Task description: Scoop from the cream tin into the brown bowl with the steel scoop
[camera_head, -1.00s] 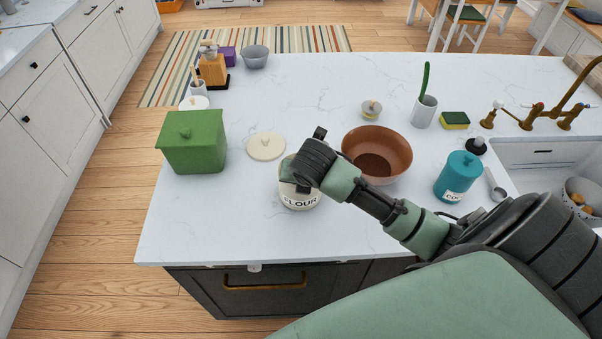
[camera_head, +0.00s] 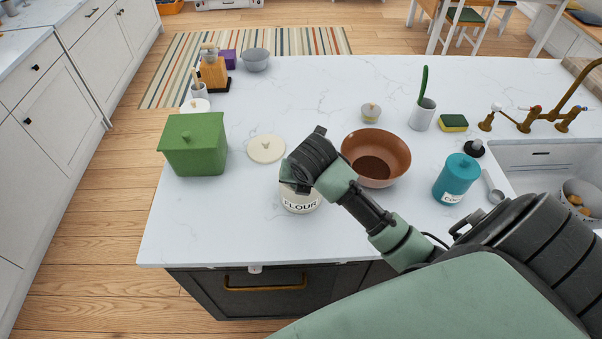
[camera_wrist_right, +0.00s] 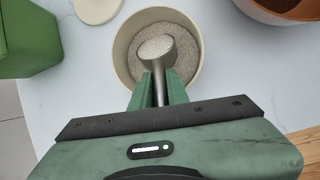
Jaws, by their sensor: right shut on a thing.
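The cream tin (camera_head: 301,204), marked FLOUR, stands open near the counter's front edge. In the right wrist view I look down into the tin (camera_wrist_right: 120,50), which holds pale, grainy flour (camera_wrist_right: 185,72). My right gripper (camera_wrist_right: 158,92) is shut on the handle of the steel scoop (camera_wrist_right: 158,70). The scoop's round head is inside the tin's rim and looks filled with flour. In the head view my wrist hides the scoop and the tin's mouth. The brown bowl (camera_head: 402,150) stands to the right of the tin, with dark brown matter at its bottom. My left gripper is not in view.
The cream lid (camera_head: 266,149) lies behind the tin, and a green canister (camera_head: 195,148) stands left. A teal tin (camera_head: 456,180) and another steel scoop (camera_head: 494,190) are right of the bowl, near the sink (camera_head: 540,178). The front left counter is clear.

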